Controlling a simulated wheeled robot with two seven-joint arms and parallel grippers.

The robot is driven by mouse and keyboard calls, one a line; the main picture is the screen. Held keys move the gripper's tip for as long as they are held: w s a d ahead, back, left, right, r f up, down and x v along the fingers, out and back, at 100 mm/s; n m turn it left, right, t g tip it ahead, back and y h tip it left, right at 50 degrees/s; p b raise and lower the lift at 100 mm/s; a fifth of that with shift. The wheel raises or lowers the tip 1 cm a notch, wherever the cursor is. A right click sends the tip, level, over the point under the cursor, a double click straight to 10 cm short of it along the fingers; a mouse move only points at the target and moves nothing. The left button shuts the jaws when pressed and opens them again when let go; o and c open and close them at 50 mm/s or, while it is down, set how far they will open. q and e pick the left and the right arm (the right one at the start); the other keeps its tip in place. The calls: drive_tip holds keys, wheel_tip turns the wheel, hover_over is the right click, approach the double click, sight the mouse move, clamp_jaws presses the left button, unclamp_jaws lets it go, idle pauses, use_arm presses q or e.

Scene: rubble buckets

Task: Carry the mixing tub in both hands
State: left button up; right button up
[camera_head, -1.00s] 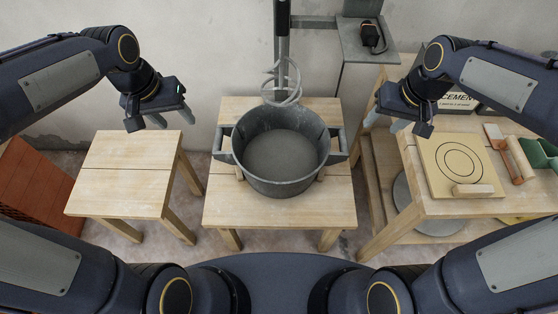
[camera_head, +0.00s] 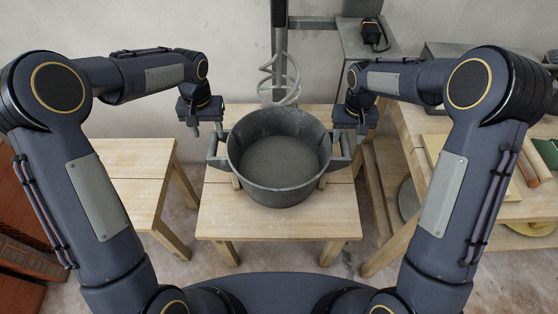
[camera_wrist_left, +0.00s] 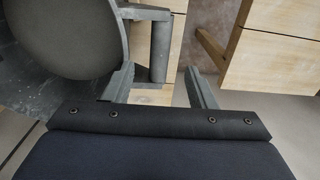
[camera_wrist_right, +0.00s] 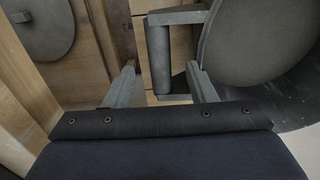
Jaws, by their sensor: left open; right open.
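The grey mixing tub (camera_head: 279,188) stands upright on the middle wooden table, with a bar handle on each side and grey stuff inside. My left gripper (camera_head: 207,132) is open at the tub's left handle (camera_head: 214,152). In the left wrist view the handle bar (camera_wrist_left: 161,48) lies in line with the gap between the open fingers (camera_wrist_left: 160,72). My right gripper (camera_head: 350,134) is open at the right handle (camera_head: 341,160). In the right wrist view that bar (camera_wrist_right: 159,60) lies in line with the finger gap (camera_wrist_right: 160,72). Neither gripper is closed on a handle.
A mixer whisk (camera_head: 280,80) hangs just behind the tub. A bare low table (camera_head: 128,190) stands at the left. A workbench (camera_head: 480,210) with boards and tools stands at the right. Red bricks (camera_head: 15,225) lie at the far left.

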sight(344, 151)
wheel_tip(344, 151, down, 7)
drive_tip(key=shift+f, duration=0.1)
use_arm(q)
wheel_tip(344, 151, down, 11)
clamp_jaws()
use_arm(e)
clamp_jaws()
use_arm(q)
drive_tip(key=shift+r, duration=0.15)
idle(1.0)
